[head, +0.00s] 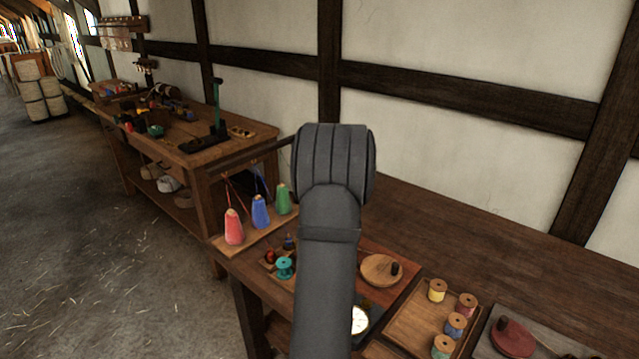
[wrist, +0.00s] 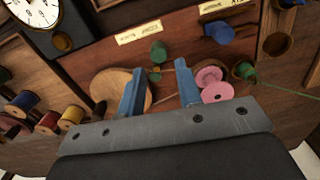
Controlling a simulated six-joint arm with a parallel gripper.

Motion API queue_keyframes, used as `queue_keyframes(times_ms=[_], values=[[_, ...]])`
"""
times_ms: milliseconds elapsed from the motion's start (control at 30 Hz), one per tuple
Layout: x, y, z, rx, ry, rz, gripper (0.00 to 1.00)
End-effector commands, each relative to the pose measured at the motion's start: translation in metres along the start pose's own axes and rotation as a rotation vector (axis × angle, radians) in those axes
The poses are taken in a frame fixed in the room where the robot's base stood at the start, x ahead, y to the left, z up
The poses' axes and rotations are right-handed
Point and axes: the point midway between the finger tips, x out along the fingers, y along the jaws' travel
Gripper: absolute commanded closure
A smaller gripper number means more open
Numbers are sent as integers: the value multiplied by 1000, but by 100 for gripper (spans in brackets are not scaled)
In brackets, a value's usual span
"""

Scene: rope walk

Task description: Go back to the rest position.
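My gripper (wrist: 160,72) shows in the wrist view as two blue fingers standing apart, with no object held between them. It is over the reddish-brown board (wrist: 180,50) on the bench. A small green piece (wrist: 158,52) lies past the fingertips. A pink spool (wrist: 215,92) is just right of the right finger, and a round wooden disc (wrist: 112,85) is behind and left of the left finger. In the head view my arm rises through the middle of the picture and the gripper does not show.
The head view shows red (head: 234,228), blue (head: 261,212) and green (head: 283,199) cones, a teal spool (head: 284,267), a tray (head: 405,318) with several spools and a dark red disc (head: 513,339). A clock (wrist: 32,12) is upper left in the wrist view. The bench's back right is bare.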

Motion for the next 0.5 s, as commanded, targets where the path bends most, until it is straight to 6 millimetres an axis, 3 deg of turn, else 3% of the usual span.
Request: queue_keyframes(times_ms=[300, 500], values=[[48, 0, 1, 0, -3, 2, 68], [59, -3, -1, 0, 0, 0, 68]])
